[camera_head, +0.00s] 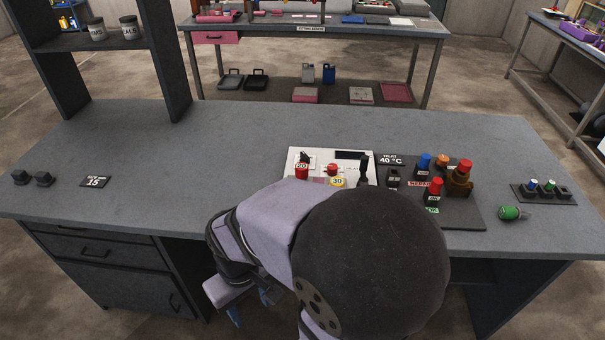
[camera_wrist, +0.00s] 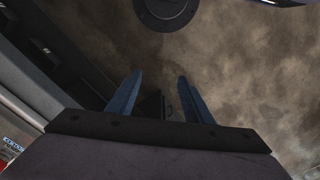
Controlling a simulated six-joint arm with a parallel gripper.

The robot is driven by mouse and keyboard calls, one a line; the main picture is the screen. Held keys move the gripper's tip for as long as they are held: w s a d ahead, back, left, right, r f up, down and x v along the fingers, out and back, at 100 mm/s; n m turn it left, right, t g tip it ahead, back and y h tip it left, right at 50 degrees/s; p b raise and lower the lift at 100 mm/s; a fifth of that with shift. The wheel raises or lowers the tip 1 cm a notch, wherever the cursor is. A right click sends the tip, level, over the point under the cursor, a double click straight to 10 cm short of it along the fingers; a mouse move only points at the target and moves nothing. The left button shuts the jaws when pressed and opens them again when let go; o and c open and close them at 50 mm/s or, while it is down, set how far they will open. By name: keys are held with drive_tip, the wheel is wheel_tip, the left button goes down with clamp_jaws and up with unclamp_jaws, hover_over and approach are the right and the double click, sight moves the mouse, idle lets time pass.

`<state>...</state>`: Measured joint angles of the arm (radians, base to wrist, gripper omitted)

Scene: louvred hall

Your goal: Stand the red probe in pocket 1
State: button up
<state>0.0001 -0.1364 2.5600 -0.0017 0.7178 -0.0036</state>
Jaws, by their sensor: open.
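Several red-topped pieces stand on the bench, and I cannot tell which one is the red probe. Another red-topped piece (camera_head: 436,187) stands by the OK label, and a third (camera_head: 464,167) is in a brown holder. A small dark rack (camera_head: 545,198) at the right holds a blue-topped and a green-topped piece; its pocket numbers are unreadable. My gripper (camera_head: 250,306) hangs in front of the bench, below its top and away from these pieces. In the wrist view my gripper (camera_wrist: 159,78) is open and empty.
A green object (camera_head: 514,212) lies on the bench before the small rack. A dark board (camera_head: 460,215) carries blue, orange and dark pieces. My arm hides part of the panel and board. The left half of the bench (camera_head: 190,185) is mostly clear.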

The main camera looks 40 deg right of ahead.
drive_tip(key=shift+o, duration=0.2)
wheel_tip(320, 180, up, 14)
drive_tip(key=n+t+y+p, duration=0.2)
drive_tip(key=n+p, duration=0.7)
drive_tip(key=p, duration=0.2)
hover_over(304, 166)
drive_tip(key=s+d, duration=0.2)
drive_tip(key=shift+w+a+r, duration=0.1)
drive_tip(key=shift+a, duration=0.05)
drive_tip(key=shift+b+x, duration=3.25)
drive_tip(key=shift+x, duration=1.65)
drive_tip(key=shift+w+a, duration=0.2)
